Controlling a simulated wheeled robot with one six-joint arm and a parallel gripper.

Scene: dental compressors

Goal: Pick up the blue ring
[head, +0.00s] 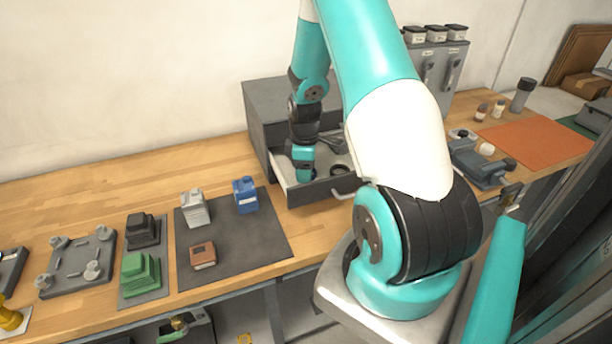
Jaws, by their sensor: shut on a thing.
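My gripper (305,176) points down into an open drawer (325,188) of a grey cabinet (280,102) at the back of the bench. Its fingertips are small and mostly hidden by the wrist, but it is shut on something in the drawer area. I cannot make out the thing between the fingers, and I cannot pick out a blue ring for certain. A dark ring-shaped thing (340,169) lies in the drawer just right of my gripper. Whether the gripper is clear of the drawer floor I cannot tell.
The drawer walls surround my gripper closely. Left of it, a dark mat (240,243) bears a blue block-like part (245,195), a grey one (194,208) and a brown one (203,255). A grey device (480,166) and an orange mat (537,141) are at right.

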